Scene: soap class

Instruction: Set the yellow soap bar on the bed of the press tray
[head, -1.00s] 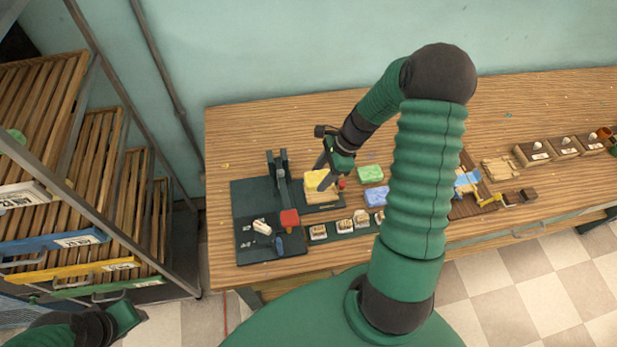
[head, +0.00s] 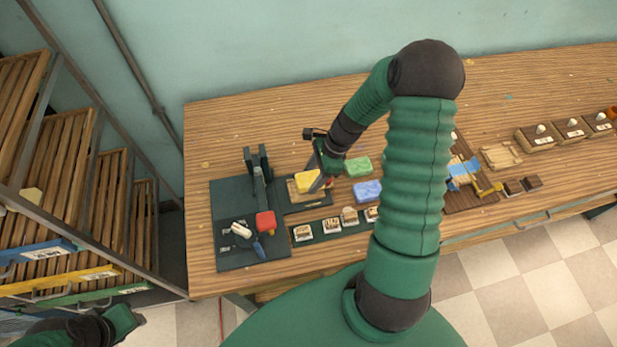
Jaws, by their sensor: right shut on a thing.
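The yellow soap bar (head: 307,180) is at the press, over the wooden bed of the dark press tray (head: 317,200). My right gripper (head: 320,178) is shut on the soap bar from its right side, and the gripper hides that end. I cannot tell whether the bar touches the bed or is just above it. The dark press (head: 257,172) stands left of the tray, with a red knob (head: 265,222) in front. My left gripper (head: 122,319) is at the bottom left, far from the table; its jaws are not clear.
A green bar (head: 358,167) and a blue bar (head: 367,191) lie right of my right gripper. Several stamps stand on a dark strip (head: 331,226) in front of the tray. A slatted rack (head: 70,190) stands left. The table's back left is clear.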

